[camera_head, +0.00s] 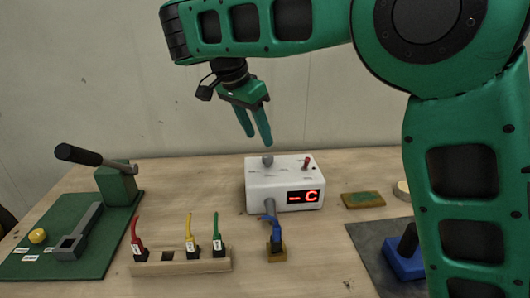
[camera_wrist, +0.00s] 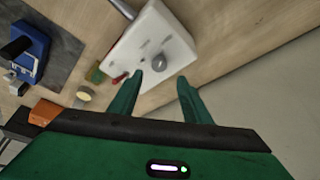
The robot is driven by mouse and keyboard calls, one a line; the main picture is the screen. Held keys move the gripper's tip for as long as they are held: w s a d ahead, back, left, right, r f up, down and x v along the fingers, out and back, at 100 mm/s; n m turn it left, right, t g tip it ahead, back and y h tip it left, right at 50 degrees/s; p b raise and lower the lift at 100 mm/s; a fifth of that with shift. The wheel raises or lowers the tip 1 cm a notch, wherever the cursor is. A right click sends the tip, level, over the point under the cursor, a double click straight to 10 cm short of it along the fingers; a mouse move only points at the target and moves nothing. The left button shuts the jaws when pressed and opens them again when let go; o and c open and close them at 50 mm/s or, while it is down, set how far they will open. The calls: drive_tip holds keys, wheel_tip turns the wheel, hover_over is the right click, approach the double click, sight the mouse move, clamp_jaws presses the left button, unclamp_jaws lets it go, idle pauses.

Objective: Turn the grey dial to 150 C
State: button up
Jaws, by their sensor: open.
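A white control box (camera_head: 261,188) stands on the wooden table in the head view, with a red lit display (camera_head: 304,196) that reads a dash and "C". The grey dial (camera_head: 267,160) stands on the box's top; it also shows in the wrist view (camera_wrist: 159,63). A small red lever (camera_head: 308,162) is on the box's top to the right of the dial. My gripper (camera_head: 257,141) is open and empty, above and slightly behind the dial, fingers pointing down. In the wrist view the dial lies beyond the fingertips, between their lines, not touched.
A wooden block (camera_head: 180,263) with red, yellow and green plugs stands front left of the box. A blue plug (camera_head: 276,238) sits in front of it. A green board (camera_head: 70,235) with a lever press is at left; a blue device (camera_head: 405,261) is at right.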

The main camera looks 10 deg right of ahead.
sight(267, 156)
drive_tip(key=x, duration=0.7)
drive_tip(key=shift+d+f, duration=0.1)
drive_tip(key=shift+f, duration=0.15)
drive_tip(key=c, duration=1)
